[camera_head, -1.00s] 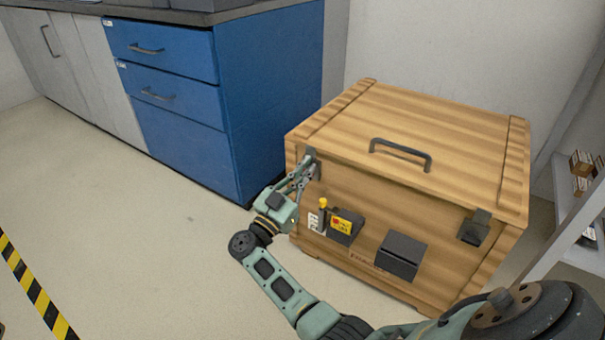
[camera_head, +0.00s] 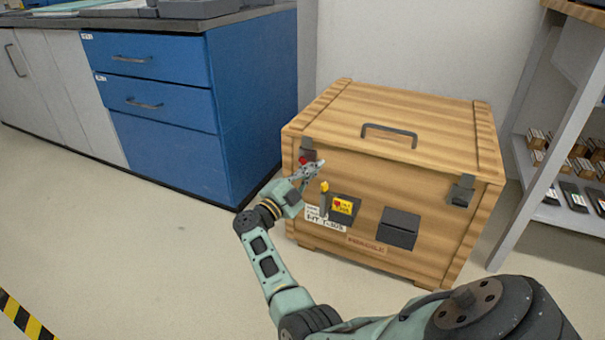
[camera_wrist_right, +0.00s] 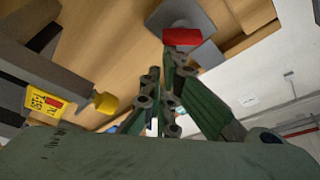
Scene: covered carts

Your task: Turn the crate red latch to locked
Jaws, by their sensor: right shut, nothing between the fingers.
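The wooden crate (camera_head: 360,140) stands on the floor with its lid down. Its red latch (camera_head: 305,158) is a small red piece on a grey plate at the upper left of the front face. In the right wrist view the red latch (camera_wrist_right: 183,37) lies just beyond the fingers. My right gripper (camera_head: 318,168) is shut and empty, close in front of the crate, just right of and below the red latch. It appears apart from the latch. Whether the latch is locked cannot be told. My left gripper is not in view.
A dark box (camera_head: 399,228) and a second grey latch (camera_head: 461,190) are farther right. A blue cabinet (camera_head: 240,110) stands left, shelves (camera_head: 560,150) right.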

